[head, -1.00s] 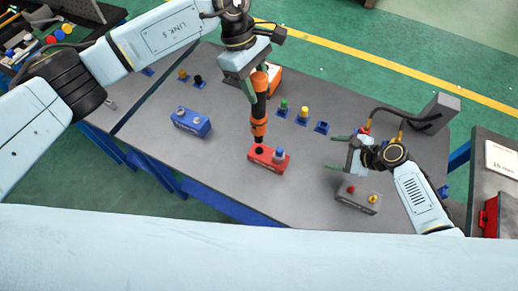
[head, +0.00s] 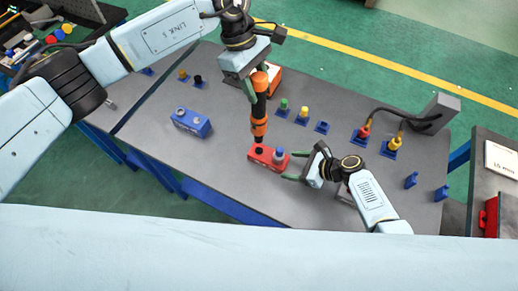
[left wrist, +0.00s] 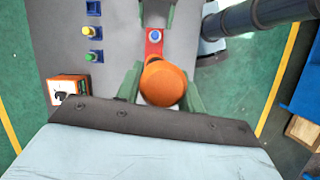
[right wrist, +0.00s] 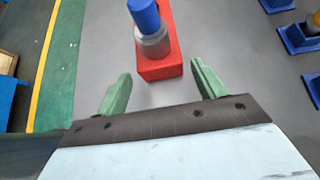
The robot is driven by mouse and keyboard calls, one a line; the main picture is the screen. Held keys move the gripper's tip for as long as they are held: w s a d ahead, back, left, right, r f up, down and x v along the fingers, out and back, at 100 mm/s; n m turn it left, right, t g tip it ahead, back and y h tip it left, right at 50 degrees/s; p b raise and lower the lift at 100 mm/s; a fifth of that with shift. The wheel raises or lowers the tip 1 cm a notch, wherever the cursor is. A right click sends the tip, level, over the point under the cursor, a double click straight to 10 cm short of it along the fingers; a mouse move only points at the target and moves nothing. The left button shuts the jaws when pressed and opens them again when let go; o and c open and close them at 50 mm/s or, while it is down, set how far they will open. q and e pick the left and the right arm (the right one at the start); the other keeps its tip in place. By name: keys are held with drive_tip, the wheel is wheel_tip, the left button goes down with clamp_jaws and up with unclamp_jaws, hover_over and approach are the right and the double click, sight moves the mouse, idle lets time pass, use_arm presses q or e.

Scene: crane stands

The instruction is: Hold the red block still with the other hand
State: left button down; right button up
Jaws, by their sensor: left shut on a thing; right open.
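The red block (head: 267,157) lies on the grey table with a blue-topped metal plug (head: 279,155) standing in its right end. It also shows in the right wrist view (right wrist: 160,68), ahead of my open fingers. My left gripper (head: 252,86) is shut on an orange-and-black tool (head: 260,105), held upright with its lower tip at the red block's left end; whether it touches is unclear. My right gripper (head: 296,164) is open, its fingers pointing at the block's right end. In the right wrist view my right gripper (right wrist: 160,90) has nothing between its fingertips.
A blue block (head: 191,122) lies to the left. Behind stand green (head: 283,107) and yellow (head: 303,113) pieces in blue holders. A grey block (head: 346,194) is partly under my right arm. Cabled connectors (head: 365,131) stand at the right back. Bare table lies between the blue and red blocks.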

sight(286, 163)
drive_tip(key=shift+x, duration=1.65)
drive_tip(key=c, duration=1)
